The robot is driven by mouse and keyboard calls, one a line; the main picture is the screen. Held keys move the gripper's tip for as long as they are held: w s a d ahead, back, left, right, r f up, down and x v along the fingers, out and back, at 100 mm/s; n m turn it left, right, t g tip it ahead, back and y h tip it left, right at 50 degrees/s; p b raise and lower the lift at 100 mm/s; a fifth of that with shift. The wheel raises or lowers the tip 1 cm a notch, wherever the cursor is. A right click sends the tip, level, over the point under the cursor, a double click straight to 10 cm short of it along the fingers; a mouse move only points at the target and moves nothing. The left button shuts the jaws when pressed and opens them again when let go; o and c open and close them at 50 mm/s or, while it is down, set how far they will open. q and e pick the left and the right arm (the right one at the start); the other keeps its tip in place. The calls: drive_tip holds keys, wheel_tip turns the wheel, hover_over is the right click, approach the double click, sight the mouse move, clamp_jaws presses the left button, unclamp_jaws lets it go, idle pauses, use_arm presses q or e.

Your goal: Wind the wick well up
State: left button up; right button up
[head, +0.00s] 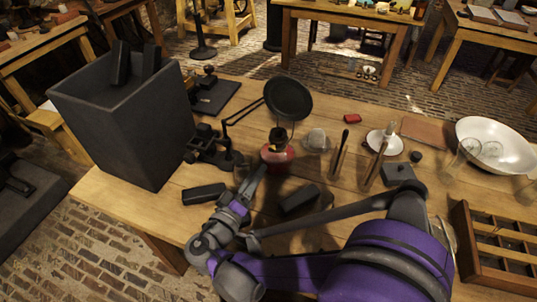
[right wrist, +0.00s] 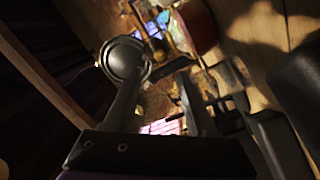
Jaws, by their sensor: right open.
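A red lamp (head: 278,157) with a dark burner top stands on the wooden workbench. Its red body also shows at the top of the right wrist view (right wrist: 200,24). My right gripper (head: 259,171) is low at the lamp's near left side. In the right wrist view its open fingers (right wrist: 161,76) point toward the lamp. A round grey disc (right wrist: 123,57), which looks like the wick wheel, shows by the left fingertip; a short stem seems to run from it toward the lamp. I cannot tell whether a finger touches it. The wick itself is not distinguishable. My left gripper is out of view.
A black round lens (head: 288,98) on a jointed stand rises behind the lamp. A tall grey bin (head: 130,120) stands left. Dark blocks (head: 204,194) lie near the front edge. Upright tools (head: 340,155), a white dish (head: 384,143) and a large bowl (head: 495,145) are to the right.

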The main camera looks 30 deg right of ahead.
sight(271, 150)
drive_tip(key=x, duration=0.8)
drive_tip(key=shift+w+d, duration=0.15)
drive_tip(key=shift+d, duration=0.05)
clamp_jaws()
